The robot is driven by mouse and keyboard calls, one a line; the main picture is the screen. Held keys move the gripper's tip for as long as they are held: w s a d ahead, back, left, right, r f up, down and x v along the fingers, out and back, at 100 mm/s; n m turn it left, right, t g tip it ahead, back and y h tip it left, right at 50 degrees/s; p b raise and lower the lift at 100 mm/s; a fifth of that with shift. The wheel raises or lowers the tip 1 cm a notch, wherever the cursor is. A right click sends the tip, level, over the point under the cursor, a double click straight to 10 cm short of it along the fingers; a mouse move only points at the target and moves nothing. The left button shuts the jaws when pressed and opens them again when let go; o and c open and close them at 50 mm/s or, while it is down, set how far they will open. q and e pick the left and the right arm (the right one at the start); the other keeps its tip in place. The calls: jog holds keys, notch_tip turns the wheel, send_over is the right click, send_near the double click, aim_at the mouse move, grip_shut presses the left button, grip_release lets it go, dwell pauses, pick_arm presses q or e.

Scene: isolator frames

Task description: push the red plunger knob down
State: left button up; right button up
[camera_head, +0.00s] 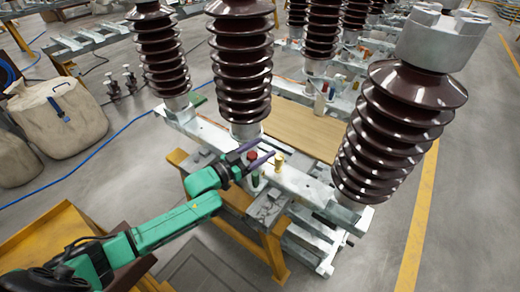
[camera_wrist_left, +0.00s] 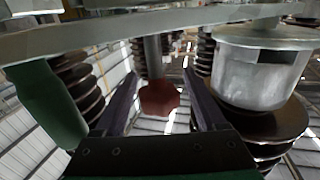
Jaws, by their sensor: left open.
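The red plunger knob (camera_head: 252,155) stands on the pale metal beam of the isolator frame, in front of the middle brown insulator. In the left wrist view the red knob (camera_wrist_left: 159,98) is lobed and sits at the end of a grey stem. My left gripper (camera_head: 266,148) reaches in from the left on its green arm. Its two dark purple fingers are open and spread around the knob's place. In the left wrist view the knob shows between the fingers of my gripper (camera_wrist_left: 162,92), with gaps on both sides. I cannot tell whether anything touches it.
A brass-coloured fitting (camera_head: 279,161) stands on the beam just right of the fingers. Tall ribbed brown insulators (camera_head: 241,70) rise behind, and another (camera_head: 395,125) stands at right. A wooden board (camera_head: 305,128) lies behind the beam. A yellow stand (camera_head: 265,243) is below.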

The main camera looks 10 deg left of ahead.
pick_arm(q)
grip_shut()
jog(key=shift+f, duration=0.1)
dwell(1.2)
